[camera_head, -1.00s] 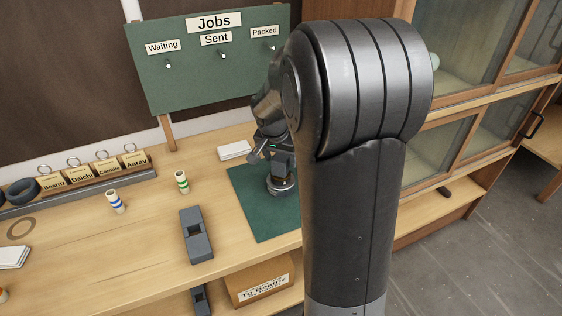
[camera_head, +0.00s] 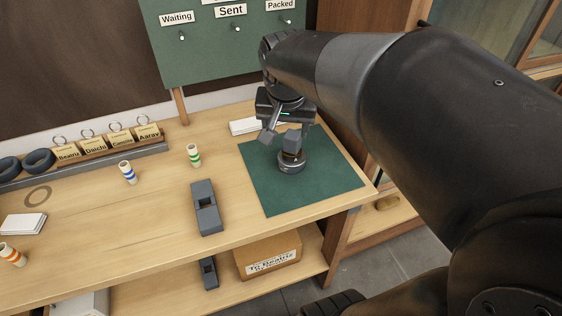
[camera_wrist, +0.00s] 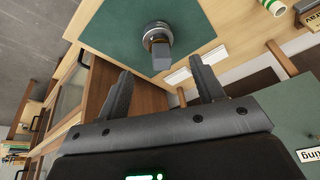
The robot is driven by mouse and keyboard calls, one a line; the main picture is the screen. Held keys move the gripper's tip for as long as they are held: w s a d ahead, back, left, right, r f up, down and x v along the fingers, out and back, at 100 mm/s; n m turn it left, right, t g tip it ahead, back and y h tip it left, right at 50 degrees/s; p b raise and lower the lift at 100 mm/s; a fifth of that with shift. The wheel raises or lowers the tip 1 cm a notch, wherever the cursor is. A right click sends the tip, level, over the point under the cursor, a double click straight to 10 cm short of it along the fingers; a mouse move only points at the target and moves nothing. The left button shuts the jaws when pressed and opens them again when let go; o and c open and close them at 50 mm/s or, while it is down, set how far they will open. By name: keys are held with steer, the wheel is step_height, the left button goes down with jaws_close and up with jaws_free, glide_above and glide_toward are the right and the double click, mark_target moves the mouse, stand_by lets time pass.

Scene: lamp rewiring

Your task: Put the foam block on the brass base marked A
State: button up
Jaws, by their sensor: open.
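A small grey block (camera_head: 292,142), which looks like the foam block, stands on a dark, round, metal-rimmed base (camera_head: 291,164) on the green mat. The wrist view also shows the block (camera_wrist: 161,57) and the round base (camera_wrist: 156,32), with the block appearing to stand up from it. I cannot read a letter on the base. My gripper (camera_head: 287,131) is open, its fingers close to the block's top in the head view. In the wrist view my gripper (camera_wrist: 161,68) has its fingers spread, with the block beyond the gap. Exact contact cannot be told.
The green mat (camera_head: 325,185) is otherwise clear. White cards (camera_head: 244,126) lie behind it. A grey slotted block (camera_head: 207,213) and a green-banded spool (camera_head: 193,155) are left of the mat. The Jobs board (camera_head: 200,50) stands behind. A cardboard box (camera_head: 265,252) is on the shelf below.

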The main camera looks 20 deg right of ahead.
steer(key=s+a+n+t+y, duration=0.1)
steer(key=s+a+n, duration=0.4)
steer(key=s, duration=0.8)
steer(key=shift+s+f+t, duration=0.2)
steer(key=shift+f+t, duration=0.1)
steer(key=shift+t, duration=0.1)
